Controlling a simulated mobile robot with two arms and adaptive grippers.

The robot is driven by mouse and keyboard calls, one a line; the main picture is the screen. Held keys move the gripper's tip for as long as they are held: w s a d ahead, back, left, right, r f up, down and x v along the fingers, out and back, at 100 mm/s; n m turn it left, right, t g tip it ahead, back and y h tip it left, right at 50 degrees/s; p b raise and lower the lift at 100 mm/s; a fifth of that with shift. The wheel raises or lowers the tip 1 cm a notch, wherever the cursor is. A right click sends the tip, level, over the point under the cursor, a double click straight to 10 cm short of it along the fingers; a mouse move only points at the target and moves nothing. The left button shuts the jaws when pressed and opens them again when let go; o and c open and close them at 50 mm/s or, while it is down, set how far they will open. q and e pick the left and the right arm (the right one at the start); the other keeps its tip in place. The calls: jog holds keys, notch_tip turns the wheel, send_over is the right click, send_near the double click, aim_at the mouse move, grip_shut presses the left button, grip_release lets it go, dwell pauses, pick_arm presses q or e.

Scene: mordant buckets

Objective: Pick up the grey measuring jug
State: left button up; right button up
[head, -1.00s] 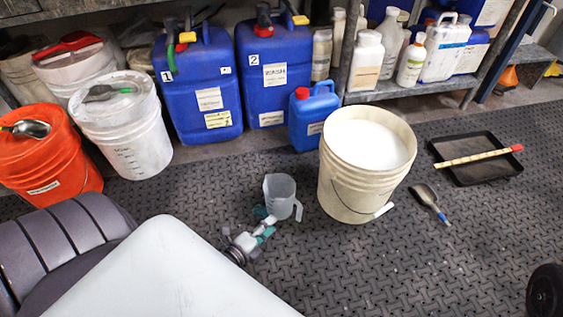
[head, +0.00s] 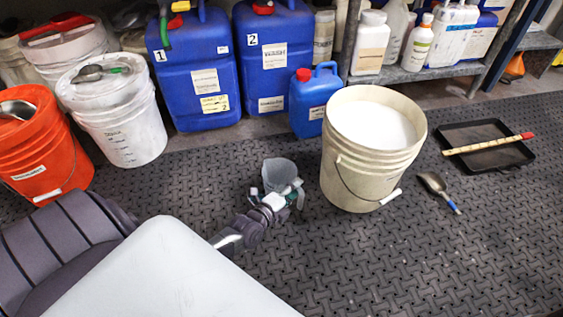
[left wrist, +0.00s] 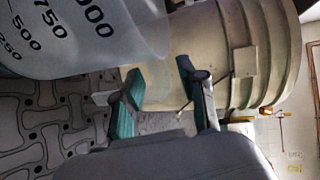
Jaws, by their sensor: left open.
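The grey measuring jug (head: 279,173) is translucent and stands upright on the dark floor mat, left of the cream bucket. In the left wrist view the jug (left wrist: 75,35) fills the upper left, with dark printed volume marks. My left gripper (head: 277,198) is at the near side of the jug and partly hides its lower part. In the left wrist view its two teal-padded fingers (left wrist: 158,90) are apart, close to the jug. I cannot tell whether a finger touches it, and the handle is not clear. My right gripper is not in view.
The cream bucket (head: 338,185) with white contents stands just right of the jug. Blue canisters (head: 195,85) and an orange bucket (head: 50,160) stand behind and left. Mat in front is clear.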

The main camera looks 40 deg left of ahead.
pick_arm(q)
jog(key=shift+w+f, duration=0.1)
jog(key=shift+w, duration=0.7)
grip_shut()
